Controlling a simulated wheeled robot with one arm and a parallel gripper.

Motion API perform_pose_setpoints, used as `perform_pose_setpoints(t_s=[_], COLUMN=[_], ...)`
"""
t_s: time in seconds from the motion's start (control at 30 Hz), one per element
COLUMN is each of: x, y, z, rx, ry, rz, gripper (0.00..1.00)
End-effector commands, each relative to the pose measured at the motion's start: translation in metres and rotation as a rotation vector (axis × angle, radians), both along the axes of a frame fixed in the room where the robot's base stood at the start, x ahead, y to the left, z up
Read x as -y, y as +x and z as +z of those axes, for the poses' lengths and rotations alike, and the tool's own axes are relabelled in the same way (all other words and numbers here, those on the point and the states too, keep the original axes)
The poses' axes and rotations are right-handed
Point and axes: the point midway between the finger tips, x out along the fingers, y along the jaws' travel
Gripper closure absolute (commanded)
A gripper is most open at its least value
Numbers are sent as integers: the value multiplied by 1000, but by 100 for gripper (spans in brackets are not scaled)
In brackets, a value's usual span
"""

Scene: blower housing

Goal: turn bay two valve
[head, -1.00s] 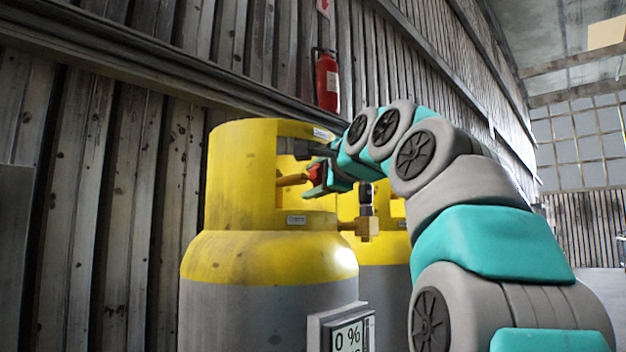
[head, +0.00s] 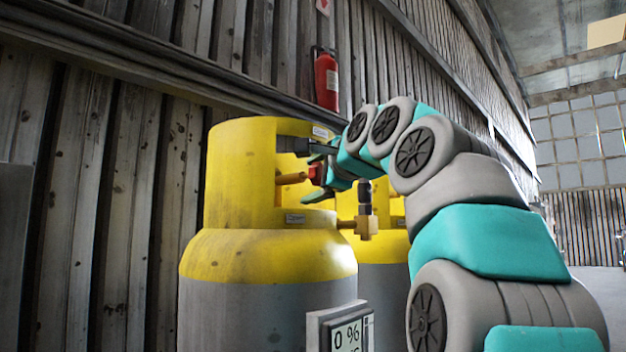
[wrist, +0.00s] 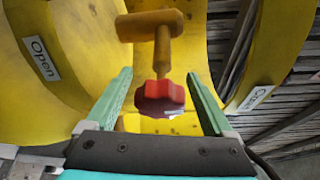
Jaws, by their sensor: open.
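A yellow and grey gas cylinder (head: 265,255) stands in front of me. Inside the cutout of its yellow collar is a valve with a brass stem (head: 291,178) and a red knob (head: 316,173). In the wrist view the red knob (wrist: 160,98) sits between the two green fingers of my gripper (wrist: 166,95), with a gap showing on each side. My gripper (head: 322,175) is open around the knob in the head view, partly hiding it. "Open" labels (wrist: 42,58) are on the collar.
A second yellow cylinder (head: 385,245) stands behind, partly hidden, with a brass fitting (head: 366,226) near my wrist. A fire extinguisher (head: 327,80) hangs on the wooden wall.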

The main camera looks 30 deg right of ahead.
Motion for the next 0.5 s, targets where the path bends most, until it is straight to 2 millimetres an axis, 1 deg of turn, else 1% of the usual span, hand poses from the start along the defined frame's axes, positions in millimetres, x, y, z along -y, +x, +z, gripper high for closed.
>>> perform_pose_setpoints(t_s=[0.17, 0.27, 0.37, 0.5], x=[0, -1, -1, -2], y=[-2, -7, -17, -37], z=[0, 1, 1, 3], rx=[0, 1, 0, 2], ry=[0, -1, -1, -1], rz=[0, 0, 0, 0], gripper=[13, 13, 13, 13])
